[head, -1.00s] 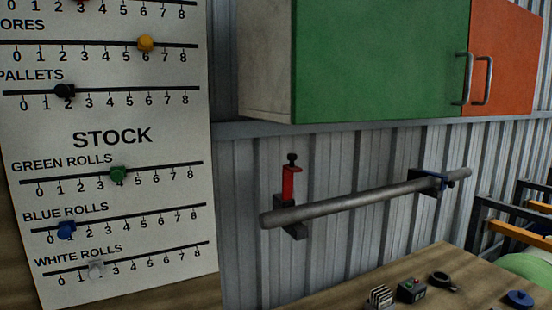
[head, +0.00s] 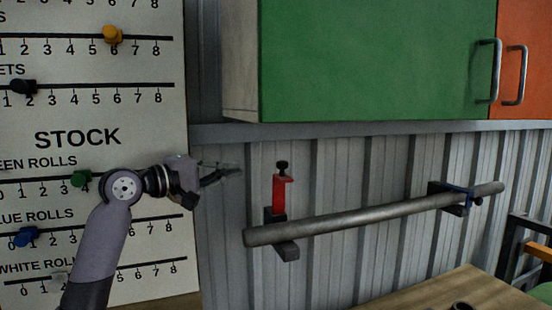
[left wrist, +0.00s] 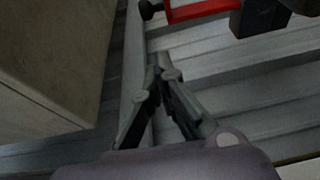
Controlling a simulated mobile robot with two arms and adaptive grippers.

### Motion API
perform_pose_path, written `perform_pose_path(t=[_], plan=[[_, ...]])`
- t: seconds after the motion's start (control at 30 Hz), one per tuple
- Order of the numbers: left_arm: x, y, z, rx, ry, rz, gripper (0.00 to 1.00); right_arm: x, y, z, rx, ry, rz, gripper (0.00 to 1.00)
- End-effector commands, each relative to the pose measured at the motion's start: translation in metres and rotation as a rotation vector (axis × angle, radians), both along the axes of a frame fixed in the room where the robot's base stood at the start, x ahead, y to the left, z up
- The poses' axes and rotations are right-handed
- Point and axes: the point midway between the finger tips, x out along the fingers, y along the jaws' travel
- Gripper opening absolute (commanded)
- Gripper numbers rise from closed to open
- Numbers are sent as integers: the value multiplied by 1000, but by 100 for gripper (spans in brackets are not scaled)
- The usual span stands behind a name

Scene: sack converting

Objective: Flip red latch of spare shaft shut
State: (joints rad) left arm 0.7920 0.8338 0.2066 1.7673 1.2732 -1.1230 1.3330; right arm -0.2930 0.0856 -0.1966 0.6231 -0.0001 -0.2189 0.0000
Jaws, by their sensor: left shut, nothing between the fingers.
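The red latch (head: 281,193) stands upright, raised above the left bracket of the spare shaft, with a black knob (head: 282,166) on top. The grey spare shaft (head: 360,218) lies across a dark left bracket (head: 285,248) and a right bracket with a blue latch (head: 460,194). My left gripper (head: 232,171) is shut and empty, to the left of the red latch and apart from it. In the left wrist view the gripper (left wrist: 160,75) points towards the wall, and the red latch (left wrist: 195,11) shows at the top edge. My right gripper is not in view.
A green cabinet (head: 375,60) hangs above the shaft, with its underside over the latch area. A stock board (head: 90,110) with sliders stands behind my left arm. A wooden table (head: 450,292) lies below right. The corrugated wall (head: 340,165) is close behind the shaft.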

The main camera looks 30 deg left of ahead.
Motion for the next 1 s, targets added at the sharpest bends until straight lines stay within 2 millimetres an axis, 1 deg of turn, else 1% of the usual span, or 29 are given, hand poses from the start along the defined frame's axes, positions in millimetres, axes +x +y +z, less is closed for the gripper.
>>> perform_pose_path(t=[0.03, 0.1, 0.27, 0.47, 0.57, 0.9, 1.0], plan=[[-5, 0, 10, -13, -11, -6, 0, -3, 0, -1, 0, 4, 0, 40], [-8, 1, 15, -25, -15, -10, 0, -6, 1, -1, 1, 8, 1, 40], [-9, 0, 16, -27, -16, -12, 0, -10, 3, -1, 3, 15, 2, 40], [-6, -1, 17, -27, -16, -12, 0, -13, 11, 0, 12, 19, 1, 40], [3, -5, 18, -29, -17, -13, 0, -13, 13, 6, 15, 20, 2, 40], [58, -28, 20, -28, -15, -13, 0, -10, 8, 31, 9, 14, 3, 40], [71, -33, 19, -29, -15, -13, 0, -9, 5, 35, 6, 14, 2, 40]])
